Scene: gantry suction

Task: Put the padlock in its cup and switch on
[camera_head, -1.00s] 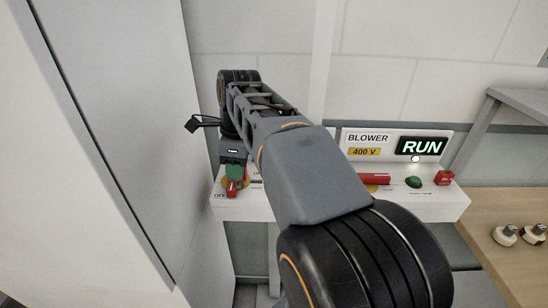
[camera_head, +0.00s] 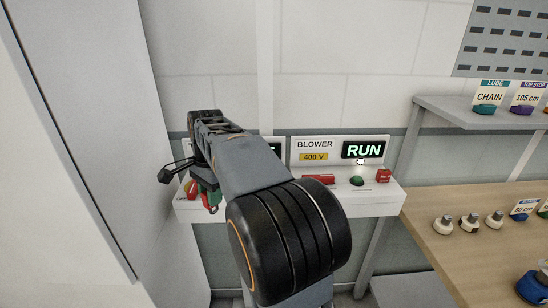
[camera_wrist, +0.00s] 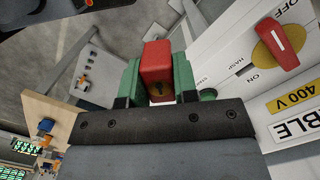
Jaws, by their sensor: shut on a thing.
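My gripper (camera_wrist: 158,85) has green fingers shut on the red padlock (camera_wrist: 158,62); its keyhole face shows in the wrist view. In the head view the padlock (camera_head: 213,208) hangs low in the fingers at the front of the white panel (camera_head: 345,201). A red rotary switch handle (camera_wrist: 280,46) on a yellow disc stands right of the padlock, apart from it, with OFF, ON and HASP labels around it. The handle's white mark seems nearer OFF. In the head view this switch (camera_head: 191,190) is just left of my gripper. I cannot make out the padlock's cup.
Right of my arm, the blower sign (camera_head: 363,150) reads RUN, above a red bar (camera_head: 318,179), a green button (camera_head: 357,181) and a red block (camera_head: 384,176). A white cabinet (camera_head: 90,120) stands close on the left. A wooden bench (camera_head: 450,250) with small knobbed things is at right.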

